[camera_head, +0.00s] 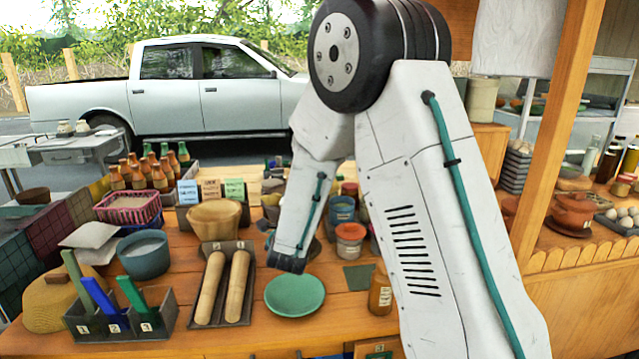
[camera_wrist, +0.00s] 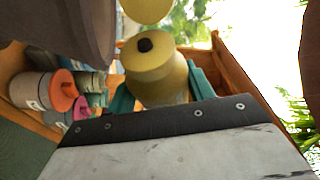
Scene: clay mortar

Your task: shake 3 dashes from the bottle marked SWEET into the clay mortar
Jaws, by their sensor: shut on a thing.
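My gripper (camera_wrist: 162,92) shows in the wrist view with its teal fingers on both sides of a yellowish bottle (camera_wrist: 158,70). The fingers are shut on it. A dark spot shows at the bottle's upper end, and no label is readable. In the head view the end of my arm hangs over the counter, behind the green plate; the fingers and the held bottle cannot be made out there. A thick-rimmed tan bowl, which looks like the clay mortar (camera_head: 215,220), stands left of my arm's end. It is apart from my arm in that view.
A green plate (camera_head: 295,296) lies below my arm's end. A tray with two wooden rolls (camera_head: 240,285) stands left of it. An amber jar (camera_head: 380,292) is partly hidden by my arm. Lidded pots (camera_head: 350,240) and several brown bottles (camera_head: 138,176) stand farther back. The counter is crowded.

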